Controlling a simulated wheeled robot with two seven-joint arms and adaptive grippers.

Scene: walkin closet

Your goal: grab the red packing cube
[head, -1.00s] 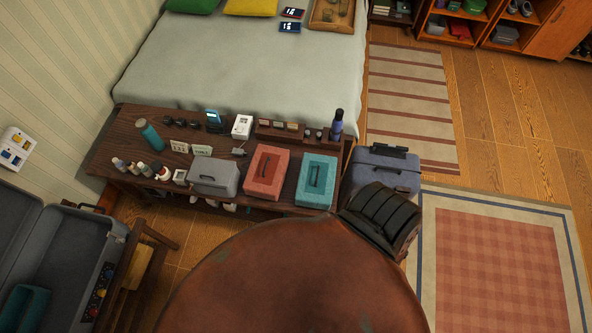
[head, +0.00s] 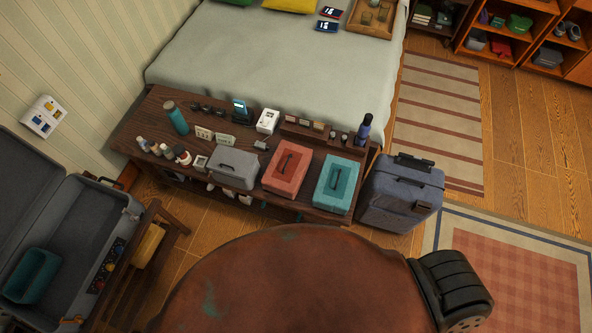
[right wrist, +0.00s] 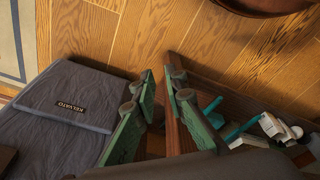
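The red packing cube (head: 286,169) is a soft red box with a dark handle on top. It lies on the wooden bench (head: 241,206), between a grey case (head: 234,168) and a teal packing cube (head: 337,184). My right gripper (right wrist: 159,76) shows in the right wrist view, green-padded fingers apart with nothing between them. It is near the blue-grey suitcase (right wrist: 66,110), with wood behind it. The red cube is not visible in that view. Neither gripper shows in the head view.
The upright suitcase (head: 402,193) stands on the floor right of the bench. An open suitcase (head: 118,232) with a teal bin (head: 32,276) is at left. A bottle (head: 364,130) and small items line the bench's back. The bed (head: 270,62) is behind; rugs lie right.

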